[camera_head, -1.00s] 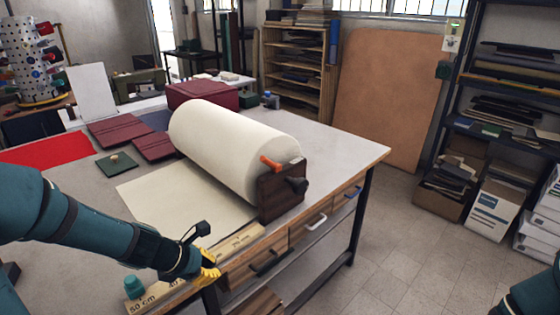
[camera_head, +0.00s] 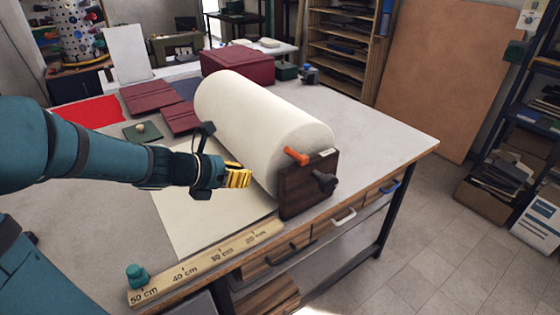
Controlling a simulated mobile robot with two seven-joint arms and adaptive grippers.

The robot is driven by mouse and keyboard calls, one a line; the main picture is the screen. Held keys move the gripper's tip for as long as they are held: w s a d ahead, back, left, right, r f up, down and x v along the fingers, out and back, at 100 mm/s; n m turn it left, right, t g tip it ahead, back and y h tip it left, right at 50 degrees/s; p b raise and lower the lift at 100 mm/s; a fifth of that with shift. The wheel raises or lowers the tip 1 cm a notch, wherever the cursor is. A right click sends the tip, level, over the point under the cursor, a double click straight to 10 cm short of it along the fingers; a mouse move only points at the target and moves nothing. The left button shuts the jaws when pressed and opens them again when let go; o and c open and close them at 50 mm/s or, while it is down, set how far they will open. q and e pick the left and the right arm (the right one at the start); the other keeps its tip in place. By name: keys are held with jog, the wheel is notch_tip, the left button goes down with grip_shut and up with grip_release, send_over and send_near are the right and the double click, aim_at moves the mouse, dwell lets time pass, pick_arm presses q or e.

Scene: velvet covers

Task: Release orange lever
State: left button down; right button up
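The orange lever (camera_head: 296,156) sticks out from the top of the dark wooden end block (camera_head: 305,192) of the roll stand. A large cream roll (camera_head: 262,128) lies in that stand, with a sheet (camera_head: 195,218) drawn out flat on the table. A black knob (camera_head: 325,181) sits on the block below the lever. My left gripper (camera_head: 240,176), with yellow fingers, is over the sheet, left of the lever and apart from it. Its fingers look close together, but whether they are shut is unclear. My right gripper is out of view.
A wooden ruler (camera_head: 205,262) with a teal knob (camera_head: 137,275) lies along the table's front edge. Dark red folders (camera_head: 146,97) and a dark red box (camera_head: 237,66) are farther back. Drawers (camera_head: 335,226) are under the edge. The table right of the roll (camera_head: 375,135) is clear.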

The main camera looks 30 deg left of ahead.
aim_at(282, 179)
pick_arm(q)
jog(key=b+x, duration=0.3)
jog(key=x, duration=0.7)
jog(key=shift+f+b, duration=0.25)
jog(key=shift+b, duration=0.1)
jog(key=shift+w+d+r+p, duration=0.1)
jog(key=shift+w+r+p, duration=0.55)
jog(key=shift+w+r, duration=0.4)
jog(key=shift+w+d+r, duration=0.1)
jog(key=shift+w+r, duration=0.2)
jog(key=shift+r, duration=0.2)
jog(key=shift+w, duration=0.15)
jog(key=shift+p, duration=0.3)
